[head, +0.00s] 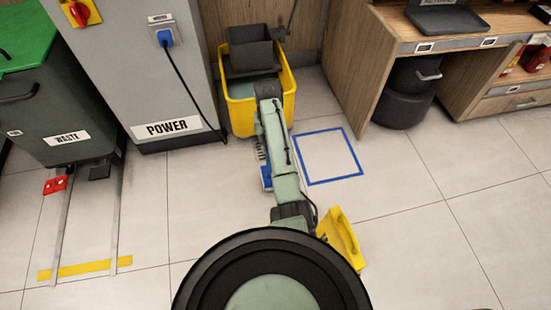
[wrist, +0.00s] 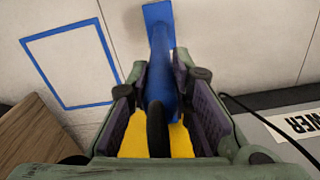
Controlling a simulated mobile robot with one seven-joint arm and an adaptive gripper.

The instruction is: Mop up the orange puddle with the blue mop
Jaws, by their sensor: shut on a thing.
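In the wrist view my gripper (wrist: 160,75) is shut around the blue mop's handle (wrist: 160,70). The mop's flat blue head (wrist: 157,13) is at the top of that view, over the pale floor tiles. In the head view a blue strip of the mop (head: 266,176) shows beside my arm, which hides most of it. My gripper is hard to make out there, near the yellow bucket. I see no orange puddle in either view; my arm and base cover part of the floor.
The yellow mop bucket (head: 286,102) stands behind my arm, against the grey power cabinet (head: 180,100). A blue floor square (head: 350,178) lies to the right. A yellow floor sign (head: 342,238) is close to my base. Tiles at the lower right are clear.

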